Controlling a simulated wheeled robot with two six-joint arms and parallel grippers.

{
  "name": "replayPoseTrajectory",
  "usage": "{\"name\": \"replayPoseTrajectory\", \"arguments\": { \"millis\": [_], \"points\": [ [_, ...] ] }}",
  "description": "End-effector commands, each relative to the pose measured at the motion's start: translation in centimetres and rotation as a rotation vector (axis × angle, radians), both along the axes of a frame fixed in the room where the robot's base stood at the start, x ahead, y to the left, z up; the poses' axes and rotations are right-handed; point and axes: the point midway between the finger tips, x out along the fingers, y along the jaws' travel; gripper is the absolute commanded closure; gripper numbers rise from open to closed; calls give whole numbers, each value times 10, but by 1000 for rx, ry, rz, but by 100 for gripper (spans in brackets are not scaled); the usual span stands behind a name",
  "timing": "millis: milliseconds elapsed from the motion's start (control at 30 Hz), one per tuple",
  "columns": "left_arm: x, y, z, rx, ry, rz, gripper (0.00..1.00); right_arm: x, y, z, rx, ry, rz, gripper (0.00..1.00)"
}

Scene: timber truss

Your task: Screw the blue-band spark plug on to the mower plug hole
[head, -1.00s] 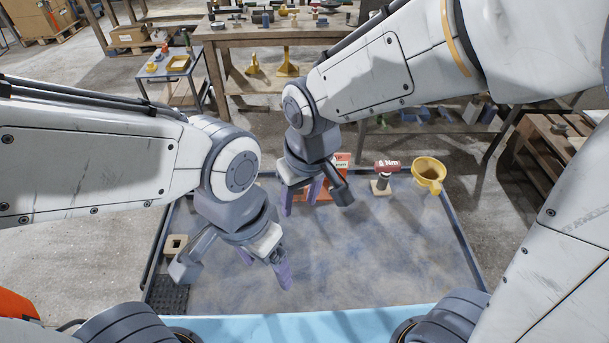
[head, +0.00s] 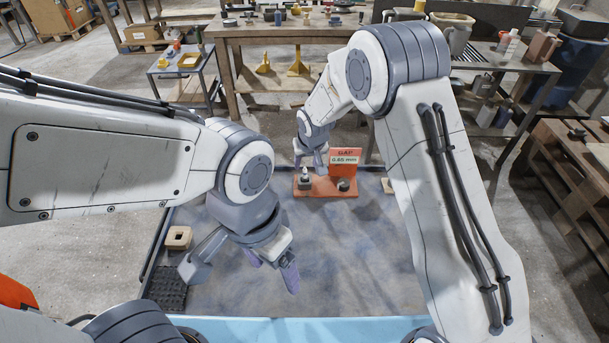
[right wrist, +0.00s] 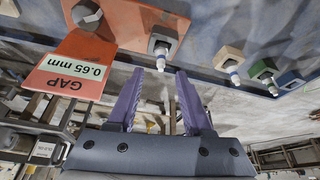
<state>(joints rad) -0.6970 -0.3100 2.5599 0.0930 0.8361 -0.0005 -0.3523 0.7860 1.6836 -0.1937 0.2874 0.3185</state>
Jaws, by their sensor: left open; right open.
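My right gripper (head: 311,160) is open above the left side of the orange gap stand (head: 325,193). A spark plug (head: 305,181) stands upright there; in the right wrist view this plug (right wrist: 163,48) lies just beyond the open fingertips (right wrist: 160,73), lined up between them. Its band colour is too small to tell. The right wrist view also shows plugs in a cream block (right wrist: 229,55), a green block (right wrist: 264,70) and a blue block (right wrist: 289,80). My left gripper (head: 272,268) is open and empty above the tray. I cannot make out the mower plug hole.
The stand's sign (head: 344,160) reads GAP 0.65 mm. A dark round piece (head: 343,185) sits below it. A cream block (head: 178,237) and black mat (head: 166,287) lie at left on the tray (head: 220,290). The tray's middle is clear.

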Motion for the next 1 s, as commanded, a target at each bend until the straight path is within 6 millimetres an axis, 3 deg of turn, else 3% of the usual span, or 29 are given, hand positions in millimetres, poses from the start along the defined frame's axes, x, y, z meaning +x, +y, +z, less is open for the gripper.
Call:
{"name": "replayPoseTrajectory", "arguments": {
  "millis": [367, 667, 800, 1000],
  "points": [
    [0, 0, 17, 0, 0, 0, 21, 16, 4, -42, -2, 2, 1, 49],
    [0, 0, 16, 0, 0, 0, 21, 18, 5, -46, 0, 0, 0, 49],
    [0, 0, 16, 0, 0, 0, 21, 17, 5, -46, 0, 0, 0, 100],
    [0, 0, 16, 0, 0, 0, 21, 17, 5, -46, 0, 0, 0, 100]
  ]
}}
